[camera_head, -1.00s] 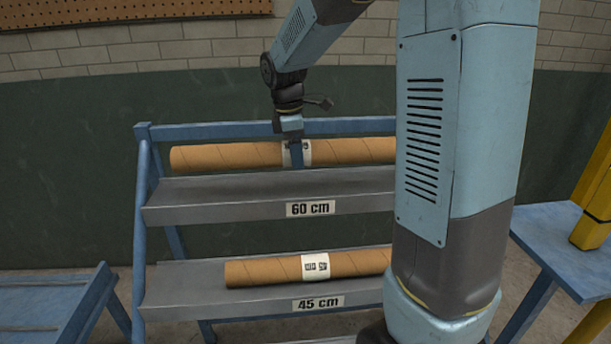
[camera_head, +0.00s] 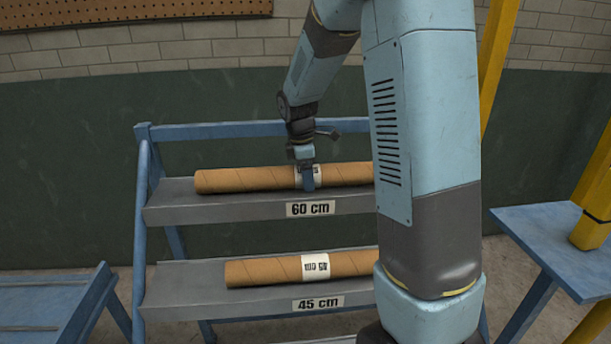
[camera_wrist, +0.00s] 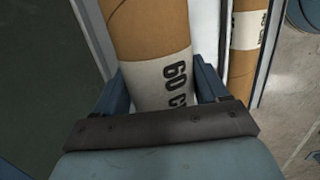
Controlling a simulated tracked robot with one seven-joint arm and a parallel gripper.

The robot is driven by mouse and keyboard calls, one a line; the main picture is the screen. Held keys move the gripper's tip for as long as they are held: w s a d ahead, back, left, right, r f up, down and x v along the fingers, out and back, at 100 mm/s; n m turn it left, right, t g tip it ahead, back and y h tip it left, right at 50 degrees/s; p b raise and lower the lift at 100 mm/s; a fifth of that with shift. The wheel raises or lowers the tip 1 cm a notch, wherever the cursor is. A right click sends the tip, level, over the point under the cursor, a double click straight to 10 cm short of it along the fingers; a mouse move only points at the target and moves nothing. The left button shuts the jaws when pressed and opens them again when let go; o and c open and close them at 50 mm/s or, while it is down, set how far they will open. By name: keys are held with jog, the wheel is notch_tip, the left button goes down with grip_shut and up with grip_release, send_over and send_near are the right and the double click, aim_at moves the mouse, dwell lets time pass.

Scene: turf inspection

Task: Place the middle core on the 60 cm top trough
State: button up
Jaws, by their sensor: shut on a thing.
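A brown cardboard core (camera_head: 243,179) with a white label lies along the top trough (camera_head: 232,208), which carries a "60 cm" plate. My gripper (camera_head: 309,176) is shut on this core at its label. In the wrist view the core (camera_wrist: 150,30) runs between my two blue fingers, and its label (camera_wrist: 160,80) reads "60 c", with the rest cut off. The core looks level and at or just above the trough; I cannot tell whether it bears on it. A second brown core (camera_head: 270,270) lies in the trough below, marked "45 cm" (camera_head: 318,303).
The blue rack frame (camera_head: 147,160) stands before a green and brick wall. A blue table (camera_head: 565,250) with a yellow post (camera_head: 590,225) is at right. A low blue stand (camera_head: 50,300) is at lower left. My arm hides the rack's right end.

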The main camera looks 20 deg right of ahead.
jog(key=o, duration=1.6)
jog(key=shift+c, duration=0.2)
jog(key=r, duration=0.3)
jog(key=a+r, duration=0.1)
jog(key=r, duration=0.6)
jog(key=shift+a+r, duration=0.15)
jog(key=shift+r, duration=0.25)
jog(key=shift+s+r, duration=0.1)
jog(key=shift+r, duration=0.4)
jog(key=shift+s+r, duration=0.3)
jog(key=s+r+m+t, duration=0.2)
jog(key=s+m, duration=0.6)
jog(key=s, duration=0.5)
jog(key=s+d+r+m+t+y, duration=0.1)
jog(key=s+m, duration=0.6)
jog(key=s, duration=0.7)
jog(key=shift+r+m+t, duration=0.4)
jog(key=shift+r+t, duration=0.15)
jog(key=shift+t, duration=0.75)
